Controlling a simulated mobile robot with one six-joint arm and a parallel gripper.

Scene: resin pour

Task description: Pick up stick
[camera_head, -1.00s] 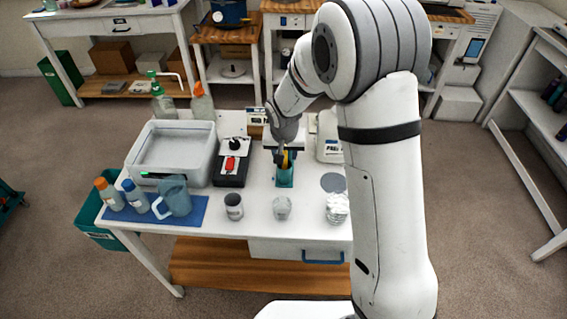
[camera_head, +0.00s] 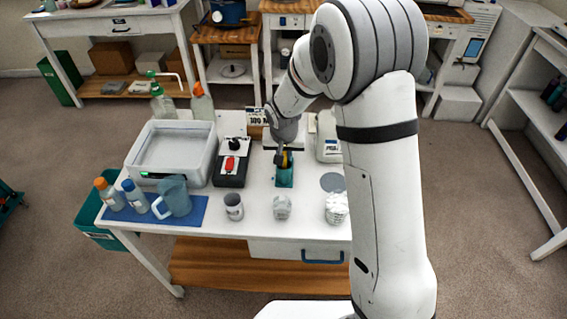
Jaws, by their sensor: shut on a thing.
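My gripper (camera_head: 284,158) is above the teal cup (camera_head: 284,177) near the middle of the white table. The jaws are shut on a thin stick at the cup's mouth. The stick is too small and too covered by my gripper to make out clearly. A bit of yellow shows at the fingers. I cannot tell how much of the stick is still inside the cup.
A white basin (camera_head: 136,163), a black device with a red switch (camera_head: 231,168) and a blue mat (camera_head: 192,217) with a pitcher (camera_head: 173,196) and bottles lie left. A dark-labelled jar (camera_head: 234,206), clear cup (camera_head: 282,207) and stacked white cups (camera_head: 336,208) line the front.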

